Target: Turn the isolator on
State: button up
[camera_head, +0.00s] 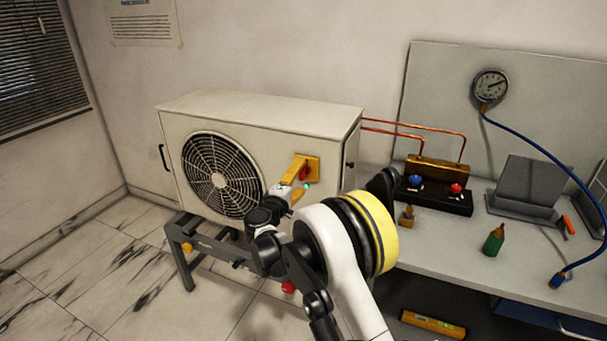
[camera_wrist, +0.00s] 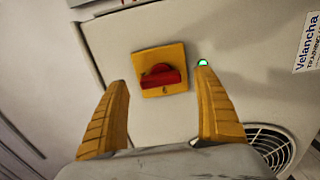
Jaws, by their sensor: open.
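The isolator is a red rotary handle (camera_wrist: 161,76) on a yellow square plate (camera_wrist: 176,54), fixed to the front of the cream outdoor unit (camera_head: 262,108). In the head view the yellow plate (camera_head: 313,163) is partly hidden by my gripper (camera_head: 293,185). In the wrist view my gripper (camera_wrist: 163,112) is open, with its two yellow fingers apart to either side of the handle and nothing between them. I cannot tell whether a fingertip touches the panel. A small green light (camera_wrist: 203,62) glows right of the plate, by the right fingertip.
The unit stands on a dark metal frame (camera_head: 185,262). Marble floor (camera_head: 90,270) is clear at left.

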jog(key=v, duration=0.8)
jog(key=shift+s, duration=0.3)
jog(key=shift+a, duration=0.1)
jog(key=s+d+r+m+g, duration=0.2)
jog(key=d+r, duration=0.2)
jog(key=d, duration=0.3)
jog(key=s+d+r+m+g, duration=0.2)
jog(key=d+r, duration=0.1)
jog(key=d, duration=0.5)
jog(key=s+d+r+m+g+y, duration=0.1)
jog(key=s+d+r+m+g, duration=0.2)
jog(key=s+d, duration=0.6)
jog(key=s+d+f+m+g+y, duration=0.1)
jog(key=s+d+f+m+y, duration=0.1)
jog(key=s, duration=1.1)
jog(key=s+d+f+m+g+y, duration=0.1)
jog(key=s+d+f+m+y, duration=0.1)
jog(key=s, duration=1.1)
jog(key=f+m+y, duration=0.1)
jog(key=m, duration=0.1)
jog(key=shift+d+m+g, duration=0.15)
jog(key=shift+m+g, duration=0.25)
